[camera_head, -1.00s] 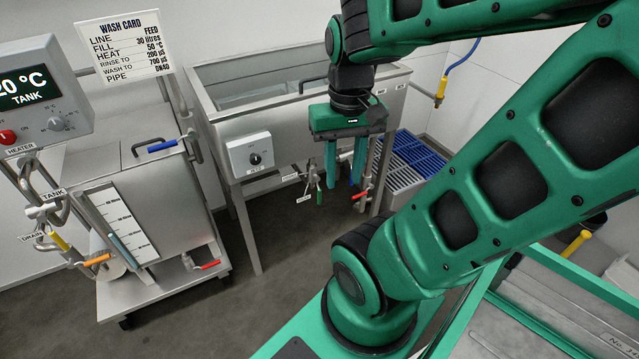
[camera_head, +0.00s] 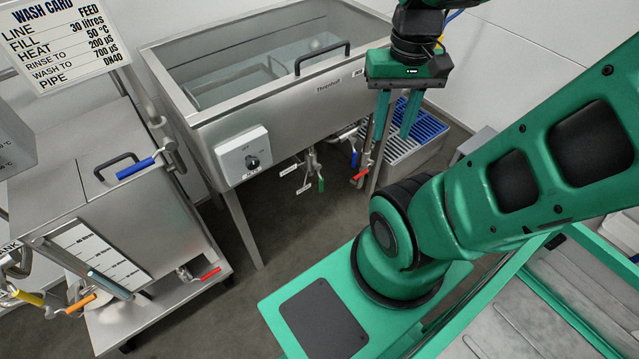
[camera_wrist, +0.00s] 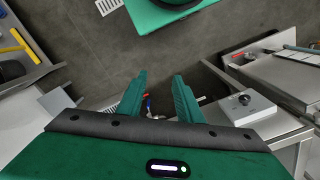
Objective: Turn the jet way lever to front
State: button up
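Below the steel sink tank (camera_head: 330,95) hangs a cluster of small valves in the head view. My gripper (camera_head: 392,138) is open and empty, pointing down in front of the tank's right end. In the wrist view, a red lever (camera_wrist: 148,97) shows small between the open fingers.
A dial box (camera_head: 246,154) is on the tank front. A wheeled cart tank (camera_head: 100,215) with blue, red, orange and yellow levers stands left. A blue-grated crate (camera_head: 418,130) sits behind my gripper. Bare floor (camera_head: 300,235) lies before the sink tank.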

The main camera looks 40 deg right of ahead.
jog(key=n+t+y, duration=0.3)
jog(key=n+t, duration=0.1)
jog(key=n, duration=1)
send_over(321, 183)
jog(key=s+d, duration=0.2)
jog(key=d, duration=0.1)
notch_tip(321, 183, down, 39)
jog(key=shift+h, duration=0.3)
jog(key=x, duration=1)
jog(key=shift+s+a+f, duration=0.15)
jog(key=shift+s+f, duration=0.05)
jog(key=shift+f, duration=0.1)
jog(key=shift+c, duration=0.6)
